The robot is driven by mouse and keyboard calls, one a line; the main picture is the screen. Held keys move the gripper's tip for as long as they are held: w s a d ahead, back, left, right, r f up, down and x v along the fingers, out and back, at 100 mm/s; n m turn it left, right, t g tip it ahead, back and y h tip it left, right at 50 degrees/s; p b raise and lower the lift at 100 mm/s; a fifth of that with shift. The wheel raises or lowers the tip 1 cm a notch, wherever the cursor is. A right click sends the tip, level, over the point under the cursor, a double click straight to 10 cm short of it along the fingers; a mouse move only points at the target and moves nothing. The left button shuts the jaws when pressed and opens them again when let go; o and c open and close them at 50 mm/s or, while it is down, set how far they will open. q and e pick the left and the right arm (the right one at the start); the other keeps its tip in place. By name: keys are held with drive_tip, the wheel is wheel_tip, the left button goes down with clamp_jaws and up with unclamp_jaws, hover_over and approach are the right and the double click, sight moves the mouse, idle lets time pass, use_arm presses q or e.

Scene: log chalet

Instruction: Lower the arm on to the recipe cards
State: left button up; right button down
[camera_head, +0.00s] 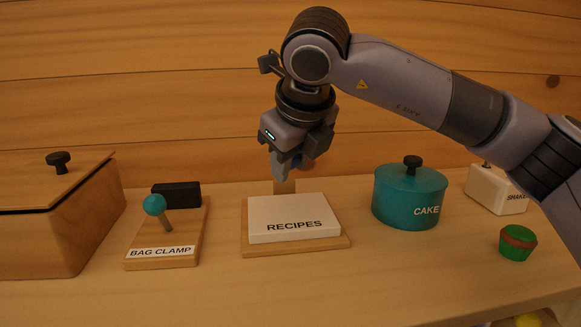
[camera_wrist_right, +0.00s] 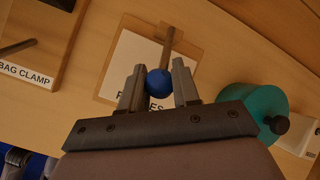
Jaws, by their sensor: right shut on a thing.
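The recipe cards are a white block labelled RECIPES (camera_head: 294,218) on a flat wooden board (camera_head: 296,249). A narrow wooden arm (camera_head: 284,187) rises behind the cards, apart from their top; my gripper hides its upper end in the head view. In the right wrist view, the arm (camera_wrist_right: 167,45) leads to a blue ball knob (camera_wrist_right: 158,82). My right gripper (camera_head: 286,162) is above the back of the cards, shut on the blue knob, with one finger on each side. The cards (camera_wrist_right: 135,70) show partly behind the fingers in the wrist view.
Left of the board stand a bag clamp (camera_head: 167,252) with a teal knob and a wooden box (camera_head: 40,240) with a lid. To the right are a teal cake tin (camera_head: 408,200), a white shaker (camera_head: 490,188) and a green cupcake (camera_head: 517,246). The counter front is clear.

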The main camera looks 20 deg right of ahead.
drive_tip(key=shift+r, duration=0.1)
drive_tip(key=c, duration=0.8)
unclamp_jaws()
drive_tip(key=shift+c, duration=0.2)
drive_tip(key=v, duration=0.7)
drive_tip(key=shift+p, duration=0.35)
